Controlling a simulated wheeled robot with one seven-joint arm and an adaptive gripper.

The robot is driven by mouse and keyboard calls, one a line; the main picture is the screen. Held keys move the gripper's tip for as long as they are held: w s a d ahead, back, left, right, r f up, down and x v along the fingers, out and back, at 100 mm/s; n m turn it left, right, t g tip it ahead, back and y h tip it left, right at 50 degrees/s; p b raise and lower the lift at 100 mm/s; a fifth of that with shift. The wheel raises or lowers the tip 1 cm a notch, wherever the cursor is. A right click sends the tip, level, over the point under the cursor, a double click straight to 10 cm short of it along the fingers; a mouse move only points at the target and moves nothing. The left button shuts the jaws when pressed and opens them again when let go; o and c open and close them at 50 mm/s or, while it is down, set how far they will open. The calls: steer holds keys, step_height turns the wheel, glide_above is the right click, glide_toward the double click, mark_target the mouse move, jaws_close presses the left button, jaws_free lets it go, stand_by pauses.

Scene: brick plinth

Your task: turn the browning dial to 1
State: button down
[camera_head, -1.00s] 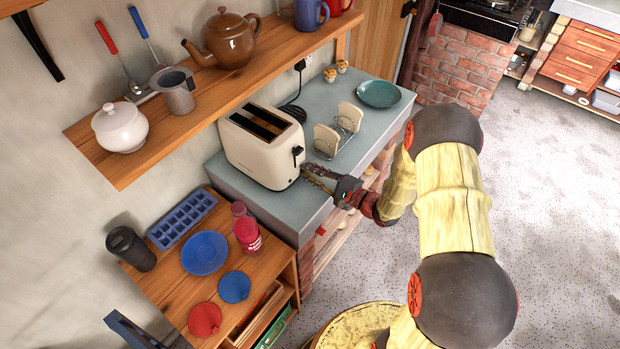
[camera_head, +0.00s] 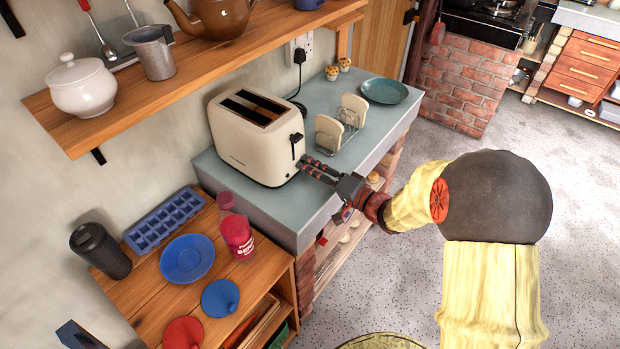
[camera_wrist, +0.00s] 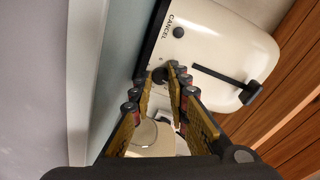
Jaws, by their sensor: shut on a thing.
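The cream toaster (camera_head: 256,140) stands on the grey slab, its end with the black lever (camera_head: 297,147) facing my arm. My gripper (camera_head: 304,165) reaches that end from the right, low beside the lever. In the wrist view the toaster's end face (camera_wrist: 215,35) shows sideways, with a CANCEL button and the black lever. There my gripper (camera_wrist: 162,74) has its fingertips closed on the small dark browning dial (camera_wrist: 160,76). The fingertips hide much of the dial, and I cannot read its setting or numbers.
A toast rack (camera_head: 337,133) with bread stands close behind my gripper, and a teal plate (camera_head: 384,91) lies beyond it. A wooden shelf (camera_head: 190,75) hangs above the toaster's left. A red bottle (camera_head: 238,238) stands on the lower wooden unit. The floor at right is clear.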

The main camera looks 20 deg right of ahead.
steer(key=shift+f+n+b, duration=0.1)
steer(key=shift+n+b, duration=0.7)
steer(key=shift+b, duration=0.25)
steer(key=c, duration=2)
jaws_free()
steer(key=shift+s, duration=0.1)
steer(key=v, duration=1.1)
steer(key=shift+s+d, duration=0.15)
steer(key=shift+s, duration=0.25)
